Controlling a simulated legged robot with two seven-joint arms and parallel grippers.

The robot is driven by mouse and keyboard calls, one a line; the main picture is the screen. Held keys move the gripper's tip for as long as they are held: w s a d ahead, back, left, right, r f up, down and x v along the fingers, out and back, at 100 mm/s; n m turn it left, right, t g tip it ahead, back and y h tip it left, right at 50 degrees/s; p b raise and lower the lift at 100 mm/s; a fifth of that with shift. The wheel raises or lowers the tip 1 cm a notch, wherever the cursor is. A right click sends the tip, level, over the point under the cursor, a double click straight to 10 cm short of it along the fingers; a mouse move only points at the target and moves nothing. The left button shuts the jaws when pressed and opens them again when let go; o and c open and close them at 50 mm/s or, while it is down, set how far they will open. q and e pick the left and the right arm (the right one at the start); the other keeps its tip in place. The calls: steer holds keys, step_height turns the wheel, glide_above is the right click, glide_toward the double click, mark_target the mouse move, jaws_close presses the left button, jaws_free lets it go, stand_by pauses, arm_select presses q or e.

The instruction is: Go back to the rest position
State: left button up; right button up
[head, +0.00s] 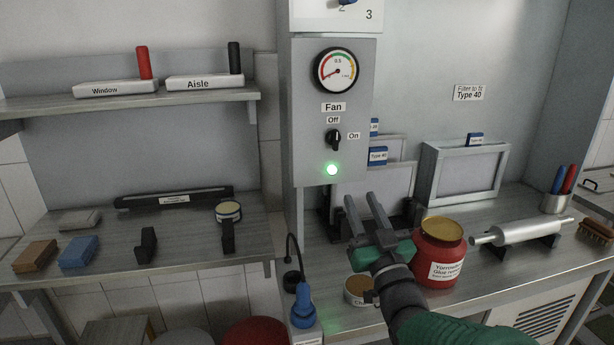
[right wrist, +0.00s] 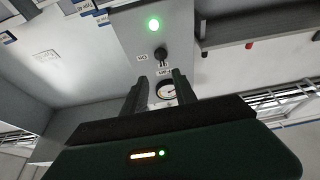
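My right gripper (head: 366,213) shows in the head view above the right bench, with its arm coming in from the lower right. Its two fingers stand apart with nothing between them. In the right wrist view the same gripper (right wrist: 160,85) points at the grey fan box, fingers parted and empty. The fan box (head: 300,120) has a gauge (head: 337,71), a black knob (head: 334,139) turned upright and a lit green lamp (head: 332,170). The gripper is in front of and below the box, apart from it. My left gripper is not in view.
A red glue jar (head: 438,256) stands just right of my right gripper, with a small tin (head: 360,290) below it. A roller (head: 522,232) and a framed filter (head: 466,172) are further right. The left bench holds blocks (head: 79,252) and an open tin (head: 228,212).

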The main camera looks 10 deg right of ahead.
steer(key=s+f+m+g+h, duration=0.15)
steer(key=f+g, duration=0.35)
steer(key=f, duration=0.6)
steer(key=s+f+n+g+y, duration=0.1)
steer(key=s+f+g, duration=0.25)
steer(key=f, duration=0.75)
steer(key=s+a+f+g, duration=0.2)
steer(key=s+f+g, duration=0.4)
steer(key=s+f, duration=0.25)
steer(key=s+f+g, duration=0.5)
steer(key=s+f, duration=0.2)
steer(key=s, duration=0.4)
step_height(320, 180, up, 13)
steer(key=a+p, duration=0.1)
steer(key=p, duration=1.2)
steer(key=shift+s+r, duration=0.15)
steer(key=shift+s, duration=0.3)
